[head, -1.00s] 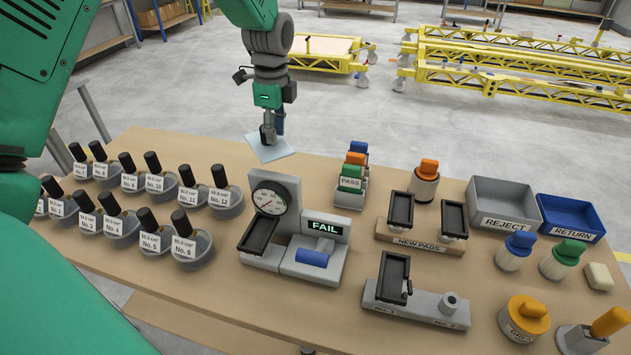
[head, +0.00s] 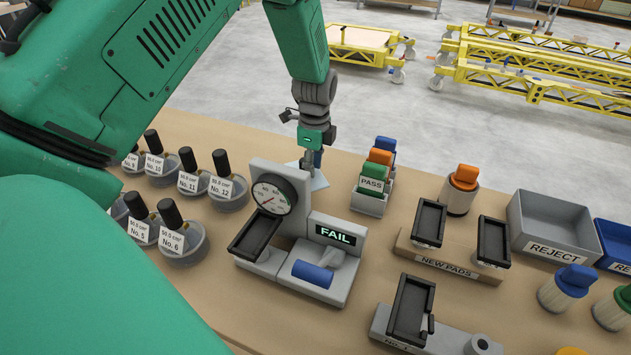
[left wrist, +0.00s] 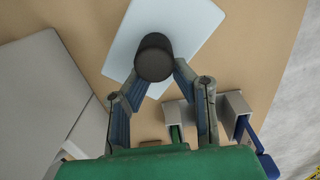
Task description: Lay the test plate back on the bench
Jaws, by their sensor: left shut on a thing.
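The test plate (head: 319,181) is a pale blue sheet with a black knob (left wrist: 155,58) on top. My left gripper (head: 311,158) is shut on that knob, with a finger on each side in the left wrist view (left wrist: 158,73). In the head view the plate is just behind the gauge stand (head: 299,203), close over the bench (head: 225,292), and partly hidden by the stand and gripper. Whether the plate touches the bench I cannot tell. In the left wrist view the plate (left wrist: 192,25) looks flat over the tan bench top. My right gripper is not in view.
A rack with a PASS block (head: 372,181) stands right of the plate. The NEW PADS holder (head: 447,265) and grey REJECT bin (head: 553,228) are farther right. Bare bench shows behind the weights.

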